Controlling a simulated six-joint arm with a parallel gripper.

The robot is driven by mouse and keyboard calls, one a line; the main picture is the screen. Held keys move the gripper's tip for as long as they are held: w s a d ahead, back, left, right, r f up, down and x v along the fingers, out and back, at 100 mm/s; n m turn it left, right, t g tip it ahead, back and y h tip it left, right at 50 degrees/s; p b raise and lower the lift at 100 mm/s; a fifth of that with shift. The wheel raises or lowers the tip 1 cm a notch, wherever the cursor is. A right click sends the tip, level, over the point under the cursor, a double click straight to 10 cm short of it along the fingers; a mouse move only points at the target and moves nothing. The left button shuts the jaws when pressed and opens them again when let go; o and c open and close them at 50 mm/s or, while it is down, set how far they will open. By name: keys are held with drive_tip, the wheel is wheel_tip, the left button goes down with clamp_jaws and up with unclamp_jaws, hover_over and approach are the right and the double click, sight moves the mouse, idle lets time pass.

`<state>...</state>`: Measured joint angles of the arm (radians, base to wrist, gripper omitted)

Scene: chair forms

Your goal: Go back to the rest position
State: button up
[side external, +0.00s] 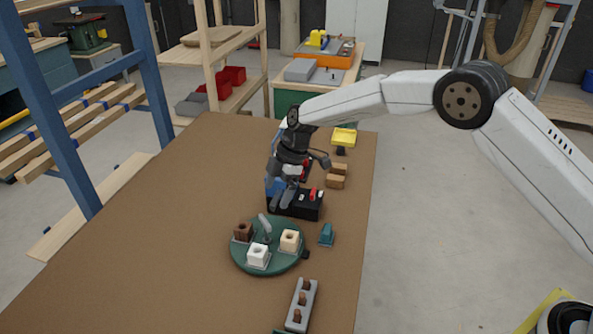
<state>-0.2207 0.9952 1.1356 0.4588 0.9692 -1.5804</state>
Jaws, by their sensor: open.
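My gripper (280,190) hangs over the table, in front of a black box (309,207) with red and white parts on top. Its jaws are open, and I see nothing held between them. A round green plate (262,268) lies nearer the camera, apart from the gripper. On the plate stand a brown block (242,232), a white block (258,256) and a cream block (290,240), with a grey upright piece (265,224) among them. The gripper hides part of the black box.
A teal block (326,235) stands right of the plate. A grey rack (301,305) with brown pegs lies near the front. Brown blocks (336,176) and a yellow tray (344,137) sit towards the back right. The table's left side (150,240) is bare.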

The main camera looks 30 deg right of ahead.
drive_tip(key=s+d+r+m+t+h, duration=0.1)
drive_tip(key=s+d+r+m+h, duration=0.1)
drive_tip(key=s+d+m, duration=0.7)
drive_tip(key=s+d+r+m+t+h, duration=0.1)
drive_tip(key=s+d+m, duration=0.7)
drive_tip(key=s, duration=1.2)
drive_tip(key=shift+s+d+r+m+t+h, duration=0.15)
drive_tip(key=shift+d+r+m+t+h, duration=0.2)
drive_tip(key=shift+d+r+h, duration=0.7)
drive_tip(key=shift+d+f+y, duration=0.2)
drive_tip(key=shift+y, duration=0.15)
